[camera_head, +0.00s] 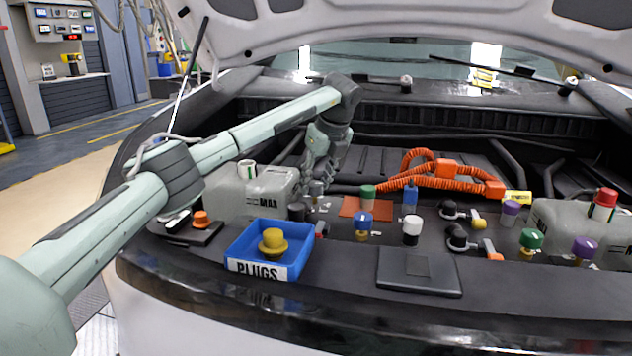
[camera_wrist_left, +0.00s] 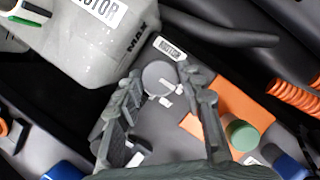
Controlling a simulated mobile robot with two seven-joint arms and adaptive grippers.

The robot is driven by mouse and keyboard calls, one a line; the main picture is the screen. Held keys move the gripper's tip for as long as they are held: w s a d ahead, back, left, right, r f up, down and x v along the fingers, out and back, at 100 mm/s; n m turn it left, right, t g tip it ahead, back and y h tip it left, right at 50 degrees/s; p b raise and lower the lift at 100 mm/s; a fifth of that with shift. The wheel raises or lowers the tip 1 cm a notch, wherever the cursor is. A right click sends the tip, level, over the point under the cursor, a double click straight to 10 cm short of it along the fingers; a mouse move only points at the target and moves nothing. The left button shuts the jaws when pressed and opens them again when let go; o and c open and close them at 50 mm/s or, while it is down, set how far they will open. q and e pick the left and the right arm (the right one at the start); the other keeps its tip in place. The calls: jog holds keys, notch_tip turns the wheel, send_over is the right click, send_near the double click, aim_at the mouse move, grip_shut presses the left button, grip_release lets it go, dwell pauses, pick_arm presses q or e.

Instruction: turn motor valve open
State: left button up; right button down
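The motor valve (camera_wrist_left: 158,78) is a round grey cap with white marks beside a small tag that appears to read MOTOR. In the head view the valve (camera_head: 317,187) is small and partly hidden by my fingers. My left gripper (camera_head: 318,178) points down over it. In the left wrist view the gripper (camera_wrist_left: 163,82) is open, with one finger on each side of the valve. Gaps show there, but I cannot tell how high the fingertips are above it. My right gripper is not in view.
The grey motor reservoir (camera_head: 222,196) stands close left of the gripper. A blue plugs tray (camera_head: 243,262) is in front. An orange plate (camera_head: 350,208), green-capped fitting (camera_head: 368,197), blue-capped fitting (camera_head: 363,224) and orange hoses (camera_head: 415,182) lie to the right. The raised hood hangs above.

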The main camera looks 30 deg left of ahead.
pick_arm(q)
jog(key=o, duration=0.3)
jog(key=v, duration=1.2)
